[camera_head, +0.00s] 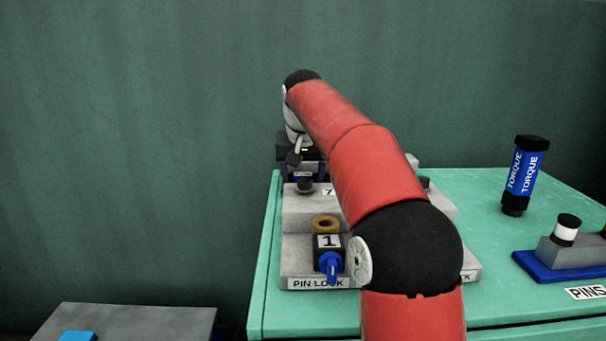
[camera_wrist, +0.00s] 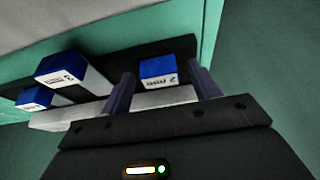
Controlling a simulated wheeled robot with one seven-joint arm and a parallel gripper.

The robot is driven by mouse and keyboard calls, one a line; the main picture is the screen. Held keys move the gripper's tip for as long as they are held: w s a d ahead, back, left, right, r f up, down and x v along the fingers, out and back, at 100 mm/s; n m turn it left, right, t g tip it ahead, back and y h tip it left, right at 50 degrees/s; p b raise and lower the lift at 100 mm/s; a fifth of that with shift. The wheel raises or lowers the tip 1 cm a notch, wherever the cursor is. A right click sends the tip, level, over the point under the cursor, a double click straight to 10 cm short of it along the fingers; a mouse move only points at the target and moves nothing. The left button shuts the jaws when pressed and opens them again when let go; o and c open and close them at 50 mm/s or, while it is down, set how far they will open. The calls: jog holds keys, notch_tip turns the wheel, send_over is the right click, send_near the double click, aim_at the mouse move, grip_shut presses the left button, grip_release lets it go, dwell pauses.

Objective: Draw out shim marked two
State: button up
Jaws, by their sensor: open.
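In the wrist view a blue-ended shim (camera_wrist: 157,68) with a small white label stands between the two fingers of my gripper (camera_wrist: 162,76). Its label seems to end in a 2, but the print is small. My gripper is open, with one finger on each side of this blue end; I cannot tell whether either touches it. A second blue-ended shim (camera_wrist: 60,68) and a third (camera_wrist: 33,97) lie to the left, outside the fingers; their marks are hard to read. In the head view my arm hides most of the gripper and the shims.
In the head view a grey press marked PIN LOCK (camera_head: 318,283) stands on the green bench (camera_head: 500,235), with a black block marked 1 (camera_head: 328,241). A blue TORQUE tool (camera_head: 525,175) and a pin stand (camera_head: 570,253) are at right. A grey surface (camera_head: 150,325) is lower left.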

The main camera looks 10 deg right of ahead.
grip_shut()
jog(key=shift+s+a+b, duration=0.25)
jog(key=shift+s+b, duration=0.3)
jog(key=shift+s, duration=0.55)
jog(key=shift+s+a+b, duration=0.2)
jog(key=shift+s+b, duration=0.35)
jog(key=shift+s, duration=0.5)
grip_release()
jog(key=shift+r, duration=0.1)
